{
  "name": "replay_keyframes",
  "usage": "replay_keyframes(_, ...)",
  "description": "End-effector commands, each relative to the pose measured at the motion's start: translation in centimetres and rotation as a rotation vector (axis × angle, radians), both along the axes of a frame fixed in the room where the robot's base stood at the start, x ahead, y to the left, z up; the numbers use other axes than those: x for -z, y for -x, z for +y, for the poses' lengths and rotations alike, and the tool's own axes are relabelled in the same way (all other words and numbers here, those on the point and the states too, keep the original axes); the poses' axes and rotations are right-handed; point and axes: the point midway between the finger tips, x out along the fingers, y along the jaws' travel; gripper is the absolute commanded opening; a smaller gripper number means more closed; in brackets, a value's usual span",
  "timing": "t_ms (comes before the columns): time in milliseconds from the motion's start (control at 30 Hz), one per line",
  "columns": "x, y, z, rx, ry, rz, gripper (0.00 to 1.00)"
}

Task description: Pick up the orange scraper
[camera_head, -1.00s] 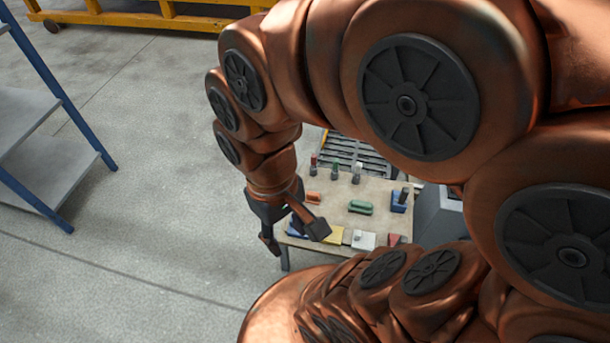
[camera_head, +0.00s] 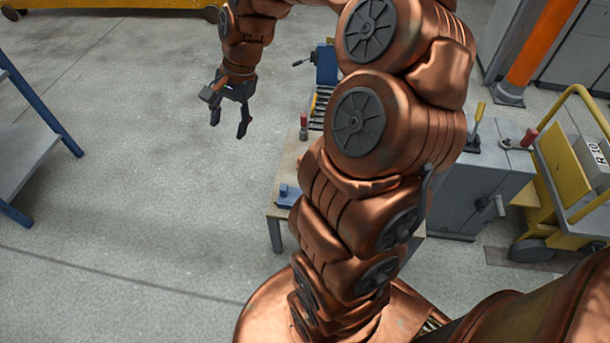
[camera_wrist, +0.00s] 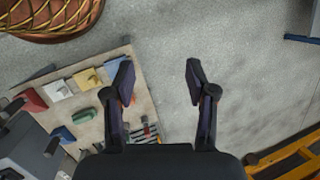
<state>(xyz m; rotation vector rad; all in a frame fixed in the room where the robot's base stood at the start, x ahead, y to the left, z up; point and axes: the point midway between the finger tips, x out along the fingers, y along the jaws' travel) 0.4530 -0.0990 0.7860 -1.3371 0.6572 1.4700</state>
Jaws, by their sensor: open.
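My gripper (camera_head: 229,122) hangs open and empty over bare floor, left of the worktable (camera_head: 290,168) in the head view. In the wrist view my open gripper (camera_wrist: 158,80) has its left finger in front of the table's edge and its right finger over floor. A small orange patch (camera_wrist: 133,97) shows beside the left finger and may be the orange scraper; the finger hides much of it, so I cannot be sure. My arm covers most of the tabletop in the head view, and the scraper does not show there.
In the wrist view the table holds a green piece (camera_wrist: 84,116), a yellow block (camera_wrist: 86,78), a white block (camera_wrist: 58,90) and a red block (camera_wrist: 32,100). A grey cabinet (camera_head: 465,190) and yellow trolley (camera_head: 565,180) stand right. Floor left of the table is clear.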

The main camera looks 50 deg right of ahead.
Motion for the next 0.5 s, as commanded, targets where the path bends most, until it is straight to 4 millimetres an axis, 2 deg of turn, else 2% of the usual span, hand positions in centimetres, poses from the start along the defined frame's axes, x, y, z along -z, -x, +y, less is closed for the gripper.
replay_keyframes(33,3.5,-1.2,-1.8,0.086,-0.021,0.008,0.56)
replay_keyframes(233,11.9,-4.2,-9.5,0.453,-0.098,0.049,0.56)
replay_keyframes(367,18.0,-4.9,-15.4,0.706,-0.142,0.082,0.56)
replay_keyframes(400,20.0,-4.7,-17.2,0.783,-0.155,0.097,0.56)
replay_keyframes(500,24.4,-4.1,-21.6,0.965,-0.181,0.124,0.56)
